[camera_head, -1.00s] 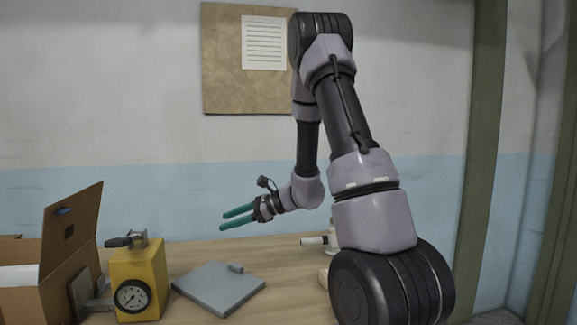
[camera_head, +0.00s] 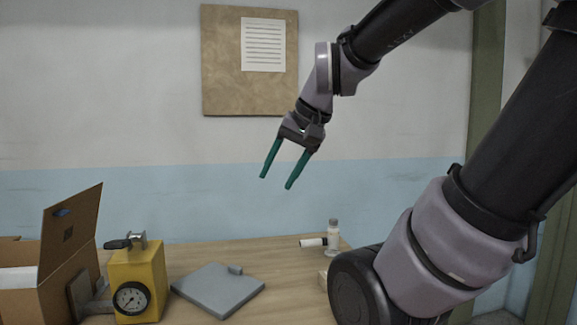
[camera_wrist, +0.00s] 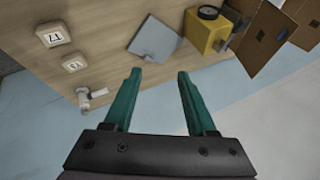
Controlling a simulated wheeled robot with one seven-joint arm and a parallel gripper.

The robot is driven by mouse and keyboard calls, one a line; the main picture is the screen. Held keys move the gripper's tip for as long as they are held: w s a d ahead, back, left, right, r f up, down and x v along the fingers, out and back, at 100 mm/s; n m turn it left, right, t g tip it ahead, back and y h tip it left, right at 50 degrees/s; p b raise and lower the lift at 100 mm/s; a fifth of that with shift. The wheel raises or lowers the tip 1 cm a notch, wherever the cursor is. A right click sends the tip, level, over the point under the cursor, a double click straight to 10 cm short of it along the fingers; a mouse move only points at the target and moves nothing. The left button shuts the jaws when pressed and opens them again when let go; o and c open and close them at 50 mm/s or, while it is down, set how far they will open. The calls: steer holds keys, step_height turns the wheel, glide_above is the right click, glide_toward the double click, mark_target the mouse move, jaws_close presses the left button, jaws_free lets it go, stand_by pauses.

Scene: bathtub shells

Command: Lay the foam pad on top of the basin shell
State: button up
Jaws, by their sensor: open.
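My gripper (camera_head: 276,181) is open and empty, its two green fingers pointing down, high above the table in the head view. In the wrist view my gripper (camera_wrist: 159,74) has nothing between its fingers. A flat grey slab (camera_head: 215,292) with a small raised block at its far edge lies on the table, below and left of my gripper; it also shows in the wrist view (camera_wrist: 155,40). I cannot tell whether this slab is the foam pad. No thing is clearly recognisable as the basin shell.
A yellow box with a dial (camera_head: 138,265) and an open cardboard box (camera_head: 68,255) stand left of the slab.

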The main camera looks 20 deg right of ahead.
steer(key=shift+o, duration=0.4)
steer(key=shift+s+d+r+n+t+h, duration=0.3)
steer(key=shift+s+d+r+t+h, duration=0.25)
steer(key=shift+d+r+t, duration=0.2)
steer(key=m+g+y, duration=0.2)
steer(key=m, duration=2.3)
glide_above(236, 266)
steer(key=s+d, duration=0.4)
steer(key=s, duration=0.2)
step_height(236, 266, down, 33)
steer(key=x, duration=0.6)
steer(key=shift+w+f, duration=0.15)
steer(key=shift+w, duration=0.1)
steer(key=x, duration=0.5)
steer(key=shift+w+a, duration=0.1)
steer(key=shift+a, duration=0.1)
